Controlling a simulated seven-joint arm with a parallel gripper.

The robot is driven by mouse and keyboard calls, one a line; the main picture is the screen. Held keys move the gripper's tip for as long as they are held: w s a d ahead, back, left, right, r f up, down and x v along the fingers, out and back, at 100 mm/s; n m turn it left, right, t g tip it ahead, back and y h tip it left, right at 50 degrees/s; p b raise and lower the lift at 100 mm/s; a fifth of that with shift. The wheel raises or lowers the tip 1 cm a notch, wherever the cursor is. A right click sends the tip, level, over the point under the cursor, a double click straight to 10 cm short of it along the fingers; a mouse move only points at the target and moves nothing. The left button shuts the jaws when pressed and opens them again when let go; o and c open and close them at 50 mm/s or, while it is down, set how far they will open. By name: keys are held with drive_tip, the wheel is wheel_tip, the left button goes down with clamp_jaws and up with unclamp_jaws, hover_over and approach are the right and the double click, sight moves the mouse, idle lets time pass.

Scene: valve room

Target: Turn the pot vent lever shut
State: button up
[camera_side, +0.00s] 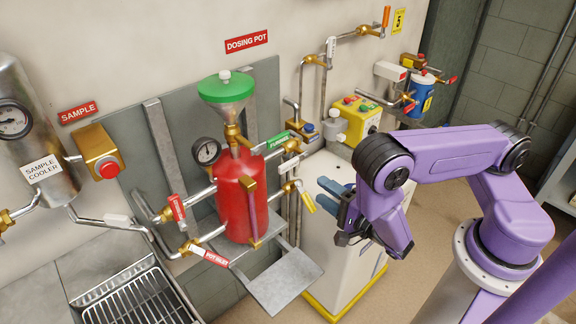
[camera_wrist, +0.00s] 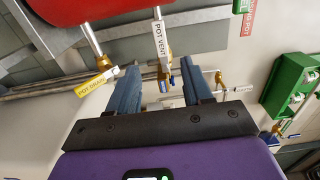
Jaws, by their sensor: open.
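The pot vent valve shows in the wrist view, with a white tag reading POT VENT (camera_wrist: 160,42) on a pipe from the red dosing pot (camera_side: 240,200). A small brass and blue part (camera_wrist: 171,80) is below the tag, in the gap between my fingers as seen there; its lever's angle is unclear. In the side view, a white tag (camera_side: 290,165) at the pot's right is probably this one, its lettering unreadable. My gripper (camera_side: 325,193) is open and empty, right of the pot. Both blue fingers show in the wrist view (camera_wrist: 163,78), apart from each other. Contact with the lever cannot be told.
A yellow lever (camera_side: 305,197) is close to my fingertips; its yellow tag (camera_wrist: 97,83) is left of my fingers in the wrist view. A green funnel (camera_side: 226,88) tops the pot. A grey shelf (camera_side: 280,280) juts out below. A white cabinet (camera_side: 335,245) stands behind my gripper.

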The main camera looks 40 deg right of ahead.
sight(290, 167)
drive_tip(key=w, duration=1.3)
drive_tip(key=shift+w, duration=0.4)
clamp_jaws()
